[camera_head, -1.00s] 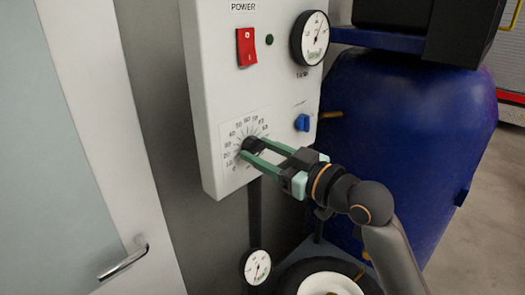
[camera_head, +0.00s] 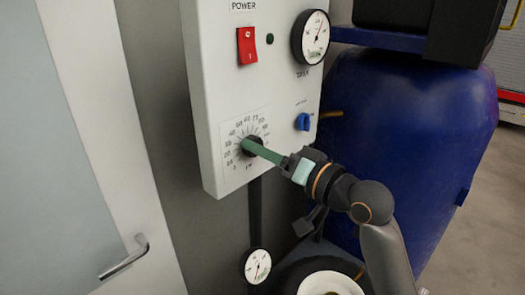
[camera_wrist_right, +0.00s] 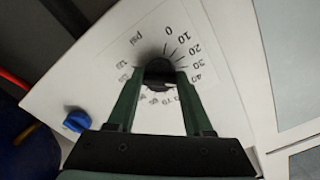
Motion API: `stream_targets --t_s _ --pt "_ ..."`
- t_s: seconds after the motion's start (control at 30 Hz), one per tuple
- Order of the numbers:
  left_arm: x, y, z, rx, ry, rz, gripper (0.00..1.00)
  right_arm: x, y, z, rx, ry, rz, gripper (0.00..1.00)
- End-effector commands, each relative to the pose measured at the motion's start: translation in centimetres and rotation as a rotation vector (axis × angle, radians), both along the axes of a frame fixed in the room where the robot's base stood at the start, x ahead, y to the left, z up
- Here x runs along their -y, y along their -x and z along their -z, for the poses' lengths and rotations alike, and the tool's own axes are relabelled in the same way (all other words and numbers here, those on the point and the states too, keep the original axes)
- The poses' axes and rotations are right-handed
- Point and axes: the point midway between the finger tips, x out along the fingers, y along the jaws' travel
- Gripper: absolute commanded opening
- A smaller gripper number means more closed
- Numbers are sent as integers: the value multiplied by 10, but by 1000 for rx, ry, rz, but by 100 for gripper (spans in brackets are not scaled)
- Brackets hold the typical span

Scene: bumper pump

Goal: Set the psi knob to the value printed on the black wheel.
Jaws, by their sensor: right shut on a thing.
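The psi knob (camera_head: 248,146) is a black round knob in a printed dial on the lower part of the white control panel. In the right wrist view the knob (camera_wrist_right: 156,70) sits between my right gripper's green fingers (camera_wrist_right: 159,85), which are shut on it. A pale mark on the knob appears to point near the 40, but the fingers partly cover the dial. In the head view my right gripper (camera_head: 257,150) reaches in from the right, its fingers lined up one behind the other. The black wheel (camera_head: 285,274) with a pale hub is at the bottom edge, partly cut off; no printed value is readable.
The panel (camera_head: 215,95) also carries a red power switch (camera_head: 246,46), a tank gauge (camera_head: 315,37) and a blue knob (camera_head: 303,122). A small gauge (camera_head: 256,265) hangs below. The blue tank (camera_head: 410,130) stands behind my right arm. A door handle (camera_head: 124,258) is at left.

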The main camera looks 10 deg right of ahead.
Motion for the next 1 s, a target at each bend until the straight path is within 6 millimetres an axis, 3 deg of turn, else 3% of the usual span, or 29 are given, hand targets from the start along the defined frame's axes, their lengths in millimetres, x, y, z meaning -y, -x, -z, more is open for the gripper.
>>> stream_targets --t_s 0.77,0.8,1.0 --pt "0 0 0 -1 0 0 50 -1 0 1 -59 -83 -2 0" --pt "0 0 0 -1 0 0 50 -1 0 1 -59 -83 -2 54" --pt "0 0 0 -1 0 0 50 -1 0 1 -57 -83 -1 77"
